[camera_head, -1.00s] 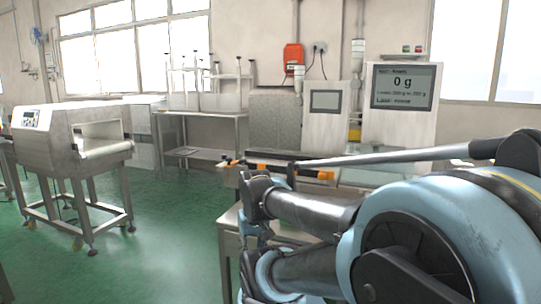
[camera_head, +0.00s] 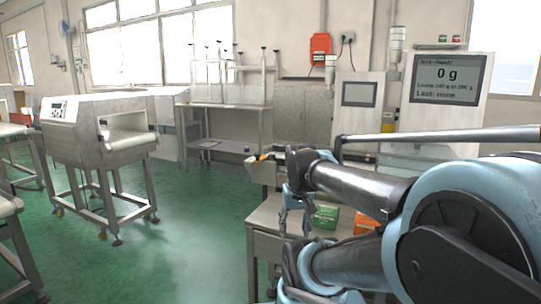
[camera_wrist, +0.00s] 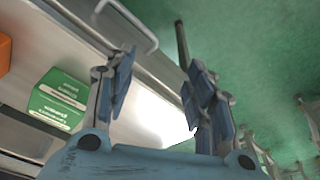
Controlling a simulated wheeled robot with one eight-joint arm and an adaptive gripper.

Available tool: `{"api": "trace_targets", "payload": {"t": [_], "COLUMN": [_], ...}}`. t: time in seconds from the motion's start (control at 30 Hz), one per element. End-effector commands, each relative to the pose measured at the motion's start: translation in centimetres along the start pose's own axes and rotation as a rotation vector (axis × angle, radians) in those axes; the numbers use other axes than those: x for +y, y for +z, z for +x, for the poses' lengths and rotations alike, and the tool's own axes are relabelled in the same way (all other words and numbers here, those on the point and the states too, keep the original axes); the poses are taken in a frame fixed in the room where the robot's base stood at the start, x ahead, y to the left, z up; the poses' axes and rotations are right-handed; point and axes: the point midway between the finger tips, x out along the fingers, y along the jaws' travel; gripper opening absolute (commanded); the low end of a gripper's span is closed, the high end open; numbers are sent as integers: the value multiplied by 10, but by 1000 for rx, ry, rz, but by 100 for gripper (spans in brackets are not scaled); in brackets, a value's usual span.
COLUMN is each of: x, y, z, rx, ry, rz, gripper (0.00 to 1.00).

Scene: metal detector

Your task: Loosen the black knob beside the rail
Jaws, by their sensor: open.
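My gripper (camera_head: 290,222) hangs by the left end of the machine's table (camera_head: 270,217) in the head view, partly hidden by my arm. In the wrist view its two blue-padded fingers (camera_wrist: 160,78) stand wide apart with nothing between them. I cannot make out the black knob for certain in either view. A thin dark rod (camera_wrist: 182,42) shows beyond the fingers in the wrist view, and I cannot tell what it belongs to. A bent pale metal bar (camera_wrist: 143,23) lies near the left finger. The rail is mostly hidden behind my arm in the head view.
A green box (camera_head: 325,215) and an orange box (camera_head: 366,222) sit on the table, close to the arm. The weighing display (camera_head: 447,90) stands behind. A steel conveyor machine (camera_head: 95,130) stands at left, with open green floor (camera_head: 195,225) between.

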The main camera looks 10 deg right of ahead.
Motion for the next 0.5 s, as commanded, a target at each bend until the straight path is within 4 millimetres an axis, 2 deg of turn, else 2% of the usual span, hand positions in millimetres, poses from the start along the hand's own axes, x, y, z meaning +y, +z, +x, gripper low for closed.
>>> {"api": "trace_targets", "payload": {"t": [0.03,0.2,0.5], "x": [1,-1,-5], "y": [-13,-55,-134], "z": [-13,-50,-106], "rx": [-4,-21,-49], "ry": [1,2,7], "rz": [23,99,232], "gripper": [50,50,50]}}
